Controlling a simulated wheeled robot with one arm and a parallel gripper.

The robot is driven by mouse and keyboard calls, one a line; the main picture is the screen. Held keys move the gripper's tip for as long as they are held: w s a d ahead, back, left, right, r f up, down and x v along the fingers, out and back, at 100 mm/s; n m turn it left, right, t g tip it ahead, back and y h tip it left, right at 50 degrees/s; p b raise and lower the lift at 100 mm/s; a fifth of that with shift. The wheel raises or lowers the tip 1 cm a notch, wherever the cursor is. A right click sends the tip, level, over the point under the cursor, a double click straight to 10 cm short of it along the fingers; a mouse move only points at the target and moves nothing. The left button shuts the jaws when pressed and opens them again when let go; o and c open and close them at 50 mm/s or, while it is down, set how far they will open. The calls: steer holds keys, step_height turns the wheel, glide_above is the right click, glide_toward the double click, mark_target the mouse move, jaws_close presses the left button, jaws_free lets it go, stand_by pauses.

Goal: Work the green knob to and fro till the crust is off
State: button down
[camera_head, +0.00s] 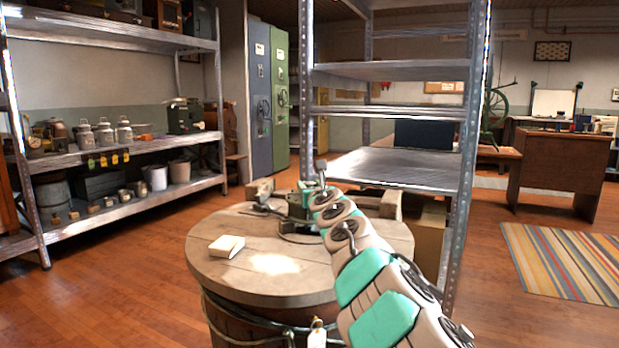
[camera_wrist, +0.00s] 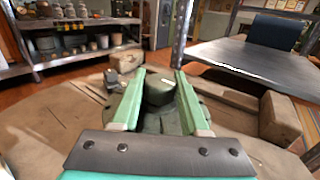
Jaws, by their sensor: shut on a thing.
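A green device (camera_head: 296,204) sits on the round wooden barrel top (camera_head: 215,268), at the far side in the head view. In the wrist view its dark green knob (camera_wrist: 160,91) shows as a blocky piece between the two pale green fingers. My gripper (camera_wrist: 160,76) is shut on this knob. In the head view my arm comes in from the lower right and covers part of the device. I cannot make out any crust on the knob.
A pale block (camera_head: 226,246) lies on the barrel top at left. Wooden blocks (camera_wrist: 280,119) stand beside the device. A metal shelf rack (camera_head: 395,168) rises close behind the barrel. Loaded shelves (camera_head: 130,150) stand at left. The near barrel top is mostly clear.

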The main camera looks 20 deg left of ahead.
steer(key=shift+r+m+t+h+p, duration=0.15)
steer(key=shift+m+t+h+p, duration=0.2)
steer(key=shift+h+p, duration=0.2)
steer(key=shift+c, duration=2.1)
jaws_free()
steer(key=shift+s, duration=0.1)
